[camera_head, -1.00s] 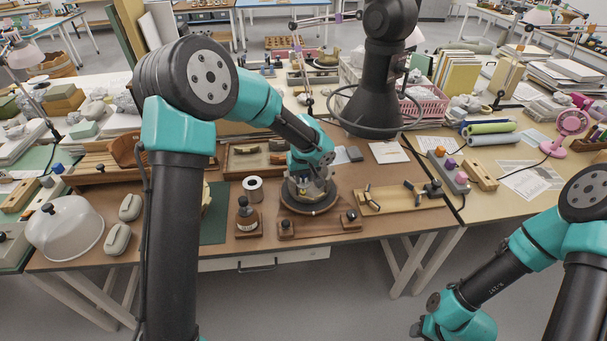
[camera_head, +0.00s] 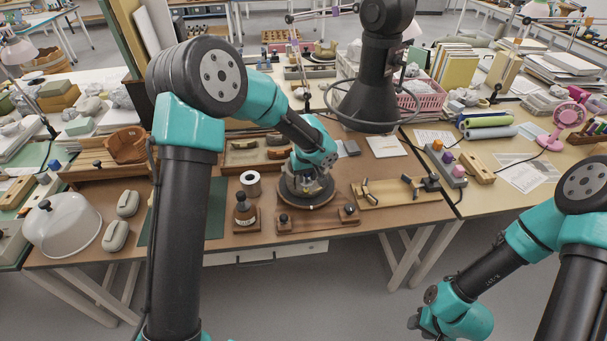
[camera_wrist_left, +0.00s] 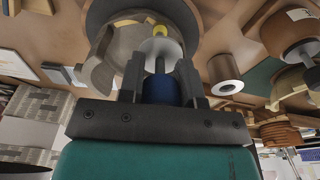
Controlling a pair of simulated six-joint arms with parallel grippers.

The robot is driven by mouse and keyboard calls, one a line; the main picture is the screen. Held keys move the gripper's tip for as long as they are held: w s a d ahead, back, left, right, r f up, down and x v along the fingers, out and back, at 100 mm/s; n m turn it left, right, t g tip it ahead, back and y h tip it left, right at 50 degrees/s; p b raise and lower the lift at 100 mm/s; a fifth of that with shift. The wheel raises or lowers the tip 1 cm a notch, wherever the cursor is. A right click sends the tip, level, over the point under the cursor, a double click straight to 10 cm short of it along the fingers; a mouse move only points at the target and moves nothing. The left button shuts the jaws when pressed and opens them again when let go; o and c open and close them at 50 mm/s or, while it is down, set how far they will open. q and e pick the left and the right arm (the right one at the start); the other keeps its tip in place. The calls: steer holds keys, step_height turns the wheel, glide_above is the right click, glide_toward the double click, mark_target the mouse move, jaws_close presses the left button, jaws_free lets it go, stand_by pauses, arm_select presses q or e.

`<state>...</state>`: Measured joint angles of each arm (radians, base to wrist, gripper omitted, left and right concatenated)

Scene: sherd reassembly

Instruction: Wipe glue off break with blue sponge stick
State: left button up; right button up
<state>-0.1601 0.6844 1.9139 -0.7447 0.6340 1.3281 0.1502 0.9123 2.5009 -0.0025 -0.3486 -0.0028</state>
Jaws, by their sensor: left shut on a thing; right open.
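My left gripper (camera_head: 312,180) is over the round turntable (camera_head: 290,201) in the middle of the near table. In the left wrist view it (camera_wrist_left: 162,85) is shut on the blue handle of the sponge stick (camera_wrist_left: 160,90). The stick has a pale disc and a yellow tip, which points into the brown broken pot (camera_wrist_left: 98,72). The pot's curved wall stands around and beside the tip; whether they touch I cannot tell. Glue on the break cannot be made out. My right gripper (camera_head: 421,325) is open and empty, low at the right, off the table's front edge.
A dark bottle on a wooden block (camera_head: 246,213) and a white-ended roll (camera_head: 251,184) stand left of the turntable. A wooden rest (camera_head: 315,223) lies in front of it. A tool board (camera_head: 385,193) lies to the right, a sherd tray (camera_head: 245,158) behind left.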

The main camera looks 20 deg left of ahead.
arm_select(q)
steer(key=shift+w+d+f, duration=0.25)
steer(key=shift+w+d, duration=0.05)
steer(key=shift+d, duration=0.4)
steer(key=d+r, duration=0.3)
steer(key=r, duration=0.6)
stand_by(1.9)
steer(key=shift+d, duration=0.1)
stand_by(0.9)
